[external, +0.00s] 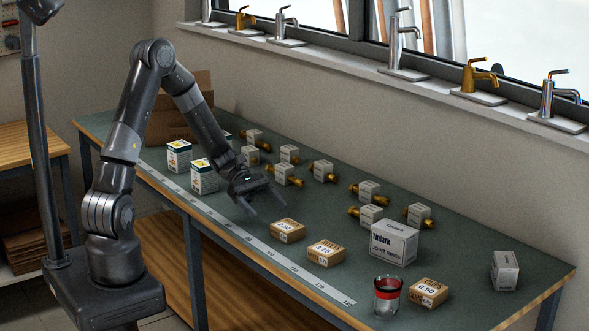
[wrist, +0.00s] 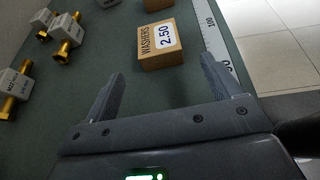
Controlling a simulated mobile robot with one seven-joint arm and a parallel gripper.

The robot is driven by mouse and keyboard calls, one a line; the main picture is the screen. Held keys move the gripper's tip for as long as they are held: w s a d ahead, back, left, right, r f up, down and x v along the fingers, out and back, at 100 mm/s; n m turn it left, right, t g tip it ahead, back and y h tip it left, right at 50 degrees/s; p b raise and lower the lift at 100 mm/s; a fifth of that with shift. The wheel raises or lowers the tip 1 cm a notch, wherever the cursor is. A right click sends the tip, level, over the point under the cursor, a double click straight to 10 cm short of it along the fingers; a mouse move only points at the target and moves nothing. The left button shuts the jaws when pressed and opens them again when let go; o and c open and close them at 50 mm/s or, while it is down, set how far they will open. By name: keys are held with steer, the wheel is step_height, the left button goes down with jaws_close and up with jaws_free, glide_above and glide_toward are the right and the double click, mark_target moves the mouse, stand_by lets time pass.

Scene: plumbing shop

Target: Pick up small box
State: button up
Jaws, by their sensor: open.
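A small brown box labelled WASHERS 2.50 lies on the green bench top, in the external view (external: 287,231) just in front of my gripper (external: 266,207). In the wrist view the same box (wrist: 160,45) sits ahead of my fingertips (wrist: 165,87), roughly in line with the gap between them. My gripper is open and empty, with nothing between its fingers. Two similar brown boxes lie farther along the bench: one marked 3.75 (external: 326,253) and one marked 6.90 (external: 428,293).
A larger white joint rings box (external: 393,243), a glass with a red band (external: 387,296) and a small white box (external: 505,270) stand farther right. Several brass fittings with grey tags (external: 323,171) lie behind. A measuring strip (external: 262,245) runs along the front edge.

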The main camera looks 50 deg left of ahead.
mark_target(284, 224)
steer(key=x, duration=1)
steer(key=shift+d+r, duration=0.3)
steer(key=shift+d, duration=0.1)
steer(key=c, duration=1.1)
